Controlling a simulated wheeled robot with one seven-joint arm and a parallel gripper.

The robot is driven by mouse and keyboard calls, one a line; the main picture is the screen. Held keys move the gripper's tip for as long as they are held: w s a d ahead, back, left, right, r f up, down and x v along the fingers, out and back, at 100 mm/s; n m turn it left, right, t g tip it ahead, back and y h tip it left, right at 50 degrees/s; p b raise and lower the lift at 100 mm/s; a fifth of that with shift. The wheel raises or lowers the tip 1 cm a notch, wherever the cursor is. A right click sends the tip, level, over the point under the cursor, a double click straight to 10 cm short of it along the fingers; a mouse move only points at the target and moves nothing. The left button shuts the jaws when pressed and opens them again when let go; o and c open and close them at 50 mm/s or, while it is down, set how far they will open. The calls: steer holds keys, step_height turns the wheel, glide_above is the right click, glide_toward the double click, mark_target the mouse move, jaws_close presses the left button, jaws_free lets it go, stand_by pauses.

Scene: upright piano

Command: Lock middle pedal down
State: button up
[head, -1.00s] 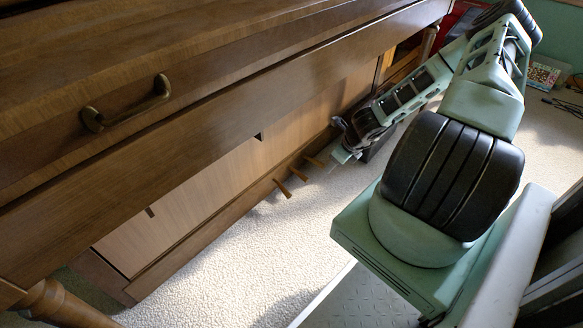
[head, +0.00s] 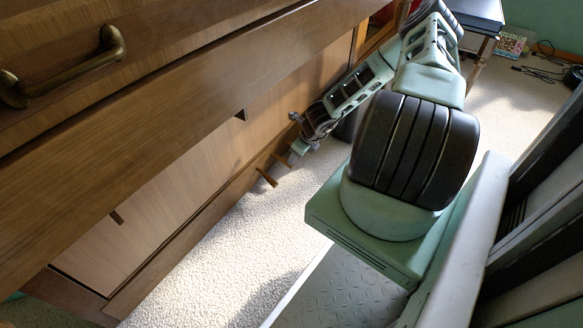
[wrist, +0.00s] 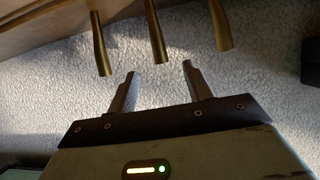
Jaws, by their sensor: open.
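Three brass pedals stick out from the piano's base. In the wrist view the middle pedal (wrist: 155,32) points toward my gripper (wrist: 159,69), with the left pedal (wrist: 100,45) and right pedal (wrist: 220,25) on either side. My gripper is open and empty. Its fingertips lie just short of the middle pedal's end, one to each side of its line; height relative to the pedal is hard to tell. In the head view my gripper (head: 293,153) is close by the pedals, covering part of the far one; the near pedal (head: 267,177) shows clearly.
The wooden piano body (head: 160,205) rises along the left, with its overhanging keyboard part above the pedals. Pale carpet (head: 215,235) is open in front of it. A dark-topped stand (head: 470,14) and cables (head: 545,70) are at the far right.

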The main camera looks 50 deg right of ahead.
mark_target(293, 166)
steer(key=b+x, duration=0.2)
steer(key=x, duration=0.4)
steer(key=shift+f+b, duration=0.15)
steer(key=shift+b, duration=0.2)
jaws_close()
steer(key=shift+f, duration=1.5)
jaws_free()
steer(key=shift+s, duration=0.1)
steer(key=shift+r, duration=0.3)
steer(key=p+v, duration=0.9)
steer(key=v, duration=0.7)
steer(key=shift+r+p, duration=0.3)
steer(key=shift+r, duration=0.1)
